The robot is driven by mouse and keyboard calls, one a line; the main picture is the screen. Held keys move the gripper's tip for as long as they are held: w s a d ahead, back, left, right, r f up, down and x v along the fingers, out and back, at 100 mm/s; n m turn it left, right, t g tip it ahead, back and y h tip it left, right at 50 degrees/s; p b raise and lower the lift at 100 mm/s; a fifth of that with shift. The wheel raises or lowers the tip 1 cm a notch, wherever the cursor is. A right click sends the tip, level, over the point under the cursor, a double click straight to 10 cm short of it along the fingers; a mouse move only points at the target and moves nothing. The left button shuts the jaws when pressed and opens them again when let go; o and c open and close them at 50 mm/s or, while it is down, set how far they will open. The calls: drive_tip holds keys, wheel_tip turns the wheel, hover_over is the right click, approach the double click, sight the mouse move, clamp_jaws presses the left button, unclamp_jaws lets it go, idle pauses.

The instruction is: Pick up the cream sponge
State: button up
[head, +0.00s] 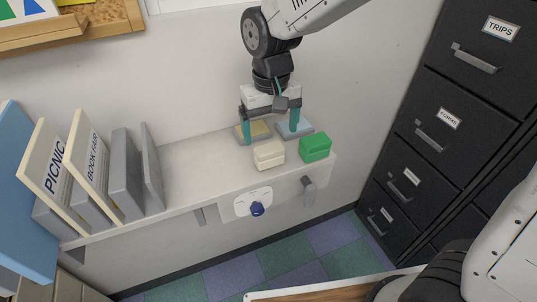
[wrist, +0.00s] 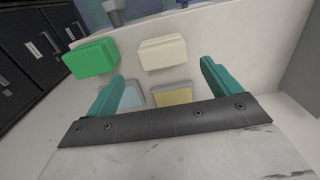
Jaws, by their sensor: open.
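The cream sponge (head: 269,154) is a pale block on the white shelf, near its front edge. It also shows in the wrist view (wrist: 162,54), beyond my fingertips and between their lines. My gripper (head: 270,128) is open and empty, with its teal fingers pointing down behind the cream sponge and apart from it. In the wrist view my gripper's fingers (wrist: 160,85) stand wide apart. A green sponge (head: 315,147) lies just right of the cream one.
A yellow-topped block (head: 255,131) and a light blue one (head: 293,126) lie behind, near the fingers. Binders (head: 85,165) stand on the shelf's left part, with bare shelf (head: 195,165) between. A dark filing cabinet (head: 440,125) stands right. A dial (head: 256,207) is below the shelf edge.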

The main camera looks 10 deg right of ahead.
sight(269, 148)
drive_tip(key=f, duration=0.7)
drive_tip(key=shift+s+a+f, duration=0.2)
drive_tip(key=shift+s+f, duration=0.1)
drive_tip(key=shift+f, duration=0.1)
drive_tip(key=c, duration=1)
